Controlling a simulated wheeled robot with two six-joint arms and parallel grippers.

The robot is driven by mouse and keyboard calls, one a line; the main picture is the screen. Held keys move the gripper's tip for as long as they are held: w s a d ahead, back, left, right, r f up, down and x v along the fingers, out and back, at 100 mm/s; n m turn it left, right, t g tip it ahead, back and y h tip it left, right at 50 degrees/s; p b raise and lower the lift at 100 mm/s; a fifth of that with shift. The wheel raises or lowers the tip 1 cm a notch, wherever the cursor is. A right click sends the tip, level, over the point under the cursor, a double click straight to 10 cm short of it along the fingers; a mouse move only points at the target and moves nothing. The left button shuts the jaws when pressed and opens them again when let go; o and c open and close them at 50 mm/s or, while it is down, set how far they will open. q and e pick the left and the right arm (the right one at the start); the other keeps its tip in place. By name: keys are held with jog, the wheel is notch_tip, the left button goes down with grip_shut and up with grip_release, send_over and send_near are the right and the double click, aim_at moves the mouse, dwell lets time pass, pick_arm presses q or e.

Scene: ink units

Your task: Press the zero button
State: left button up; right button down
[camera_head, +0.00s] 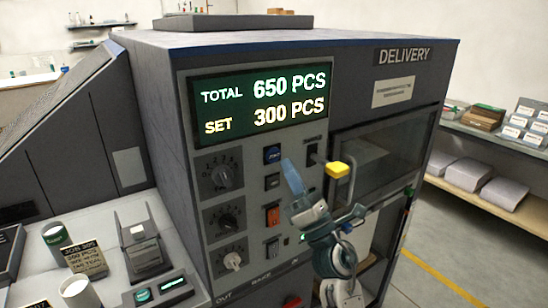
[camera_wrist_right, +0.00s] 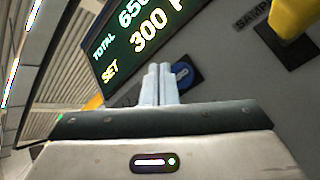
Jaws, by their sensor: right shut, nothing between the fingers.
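A round blue button (camera_head: 272,154) sits on the machine's front panel, just below the display; its lettering is too small to read. It also shows in the right wrist view (camera_wrist_right: 184,74), partly behind the fingers. My right gripper (camera_head: 287,163) is shut and empty, its pale fingertips just right of and below the blue button in the head view. In the wrist view the fingertips (camera_wrist_right: 159,70) lie just left of the button. I cannot tell whether they touch the panel. The green display (camera_head: 265,100) reads TOTAL 650 PCS and SET 300 PCS. My left gripper is not in view.
A yellow-topped lever (camera_head: 338,170) juts out right of my fingers. A delivery window (camera_head: 385,150) is to the right. A counter with a printer (camera_head: 140,240) is at lower left.

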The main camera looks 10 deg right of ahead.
aim_at(273, 149)
jog(key=shift+w+a, duration=0.3)
jog(key=shift+w, duration=0.5)
jog(key=shift+w, duration=0.1)
dwell(1.4)
jog(key=shift+w+a, duration=0.15)
jog(key=shift+w, duration=0.15)
jog(key=shift+w+a+b, duration=0.15)
jog(key=shift+w+b, duration=0.15)
jog(key=shift+w, duration=0.15)
dwell(0.7)
jog(key=shift+s, duration=0.15)
jog(key=shift+s+d, duration=0.3)
jog(key=shift+s, duration=0.4)
jog(key=s, duration=0.1)
jog(key=s+d+p, duration=0.1)
jog(key=s, duration=0.2)
jog(key=shift+s+d, duration=0.35)
